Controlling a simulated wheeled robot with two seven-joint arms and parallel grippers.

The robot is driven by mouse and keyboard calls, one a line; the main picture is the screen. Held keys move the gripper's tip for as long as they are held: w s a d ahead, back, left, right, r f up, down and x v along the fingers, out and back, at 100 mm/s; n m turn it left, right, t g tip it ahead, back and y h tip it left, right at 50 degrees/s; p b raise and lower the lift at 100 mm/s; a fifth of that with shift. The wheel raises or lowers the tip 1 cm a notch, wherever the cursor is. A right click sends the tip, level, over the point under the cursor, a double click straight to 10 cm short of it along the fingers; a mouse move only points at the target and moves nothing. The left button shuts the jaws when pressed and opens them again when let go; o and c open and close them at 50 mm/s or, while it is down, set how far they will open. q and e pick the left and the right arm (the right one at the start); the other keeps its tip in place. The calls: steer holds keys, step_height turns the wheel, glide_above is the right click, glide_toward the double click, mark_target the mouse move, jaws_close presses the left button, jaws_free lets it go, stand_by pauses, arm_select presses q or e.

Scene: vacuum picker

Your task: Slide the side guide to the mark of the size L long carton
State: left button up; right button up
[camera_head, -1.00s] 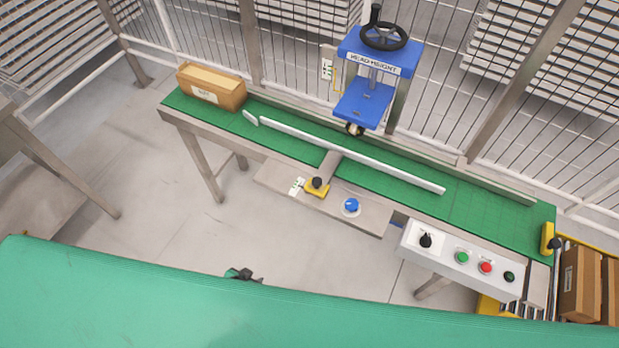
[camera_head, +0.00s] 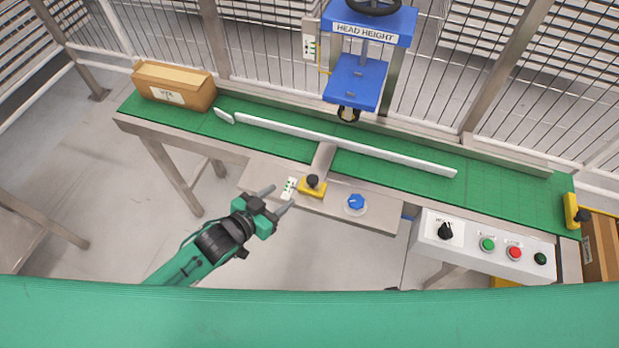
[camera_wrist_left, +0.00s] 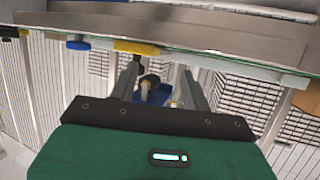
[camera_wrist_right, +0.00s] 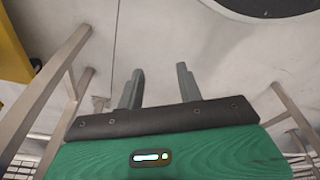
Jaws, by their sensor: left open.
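The side guide (camera_head: 390,156) is a long white rail lying lengthwise over the green belt. A metal arm joins it to a yellow block with a black knob (camera_head: 312,182) on the front plate. A small white scale label (camera_head: 289,188) with green marks lies just left of the block; its text is too small to read. My left gripper (camera_head: 275,197) is open and empty, short of the label and the yellow block. The yellow block (camera_wrist_left: 137,47) also shows ahead in the left wrist view. My right gripper (camera_wrist_right: 158,85) is open and empty over floor in the right wrist view.
A brown carton (camera_head: 172,88) sits at the belt's left end. A blue knob (camera_head: 355,204) is right of the yellow block. A control box (camera_head: 480,243) stands front right. The blue head-height unit (camera_head: 355,80) rises behind the belt. Fencing closes the back.

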mark_target(313, 178)
arm_select(q)
steer(key=m+h, duration=0.1)
steer(key=h, duration=0.1)
steer(key=m+h, duration=0.1)
steer(key=shift+w+r+m+g+h+b, duration=0.1)
steer(key=shift+r+m+g+h+b, duration=0.2)
steer(key=shift+h, duration=0.1)
steer(key=w+d+h, duration=0.1)
steer(key=d, duration=0.1)
steer(key=w+d+m+g+h, duration=0.1)
steer(key=w+d, duration=0.1)
steer(key=d, duration=0.1)
steer(key=w+d+m+g+h+p, duration=0.1)
steer(key=d, duration=0.1)
steer(key=shift+w+d+r, duration=0.2)
steer(key=shift+w+d, duration=0.05)
steer(key=shift+d, duration=0.05)
steer(key=shift+w+d, duration=0.3)
steer(key=shift+d, duration=0.3)
arm_select(e)
steer(key=s+d+f, duration=0.2)
steer(key=s+f, duration=0.8)
steer(key=f, duration=0.5)
steer(key=shift+s+f+g, duration=0.15)
steer(key=shift+s+g, duration=0.15)
arm_select(q)
steer(key=shift+c, duration=0.2)
arm_select(e)
steer(key=shift+w+d, duration=0.1)
steer(key=shift+w, duration=0.05)
